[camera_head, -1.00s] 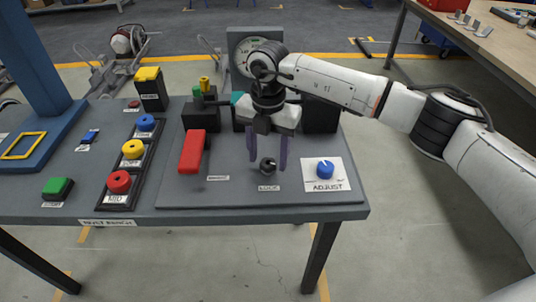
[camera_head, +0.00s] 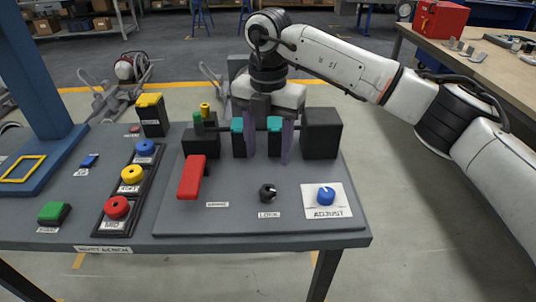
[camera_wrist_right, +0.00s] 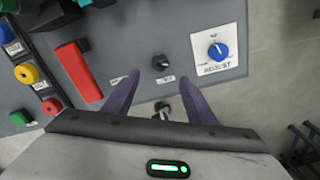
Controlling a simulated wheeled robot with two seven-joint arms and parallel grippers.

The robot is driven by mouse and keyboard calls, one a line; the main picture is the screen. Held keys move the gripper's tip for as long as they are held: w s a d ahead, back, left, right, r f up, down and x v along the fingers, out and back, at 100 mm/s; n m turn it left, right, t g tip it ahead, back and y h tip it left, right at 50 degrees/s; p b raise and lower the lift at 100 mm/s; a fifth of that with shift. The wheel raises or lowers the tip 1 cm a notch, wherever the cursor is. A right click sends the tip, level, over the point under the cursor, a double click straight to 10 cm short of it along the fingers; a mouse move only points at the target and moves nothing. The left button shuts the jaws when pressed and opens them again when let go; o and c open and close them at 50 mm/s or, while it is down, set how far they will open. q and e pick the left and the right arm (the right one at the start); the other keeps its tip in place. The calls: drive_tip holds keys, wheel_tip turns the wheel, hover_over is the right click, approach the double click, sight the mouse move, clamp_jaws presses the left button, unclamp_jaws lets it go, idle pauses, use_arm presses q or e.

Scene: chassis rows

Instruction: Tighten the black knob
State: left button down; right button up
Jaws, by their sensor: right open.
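The black knob (camera_head: 268,193) stands on the grey panel (camera_head: 230,222), behind a small label that seems to read LOCK. It has a white pointer mark. In the right wrist view the knob (camera_wrist_right: 160,62) lies just beyond the fingertips, centred between their lines. My right gripper (camera_head: 268,158) points down, open and empty, with its two purple fingers apart. In the head view its fingertips show above the knob, clear of it. The right wrist view shows the open fingers (camera_wrist_right: 160,80) too. My left gripper is not in view.
A blue ADJUST knob (camera_head: 326,196) stands right of the black knob, and a red lever (camera_head: 191,178) left. Black blocks with teal parts (camera_head: 238,127) and a tall black block (camera_head: 321,133) stand behind. Coloured buttons (camera_head: 131,175) are farther left. The panel around the knob looks clear.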

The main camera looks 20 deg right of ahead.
sight(268, 188)
use_arm(q)
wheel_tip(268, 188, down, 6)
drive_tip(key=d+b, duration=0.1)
drive_tip(key=b, duration=0.8)
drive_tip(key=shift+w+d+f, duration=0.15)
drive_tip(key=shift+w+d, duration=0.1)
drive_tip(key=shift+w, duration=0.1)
use_arm(e)
wheel_tip(268, 188, down, 11)
drive_tip(key=n, duration=2.8)
drive_tip(key=shift+r+n, duration=0.15)
drive_tip(key=shift+n, duration=0.25)
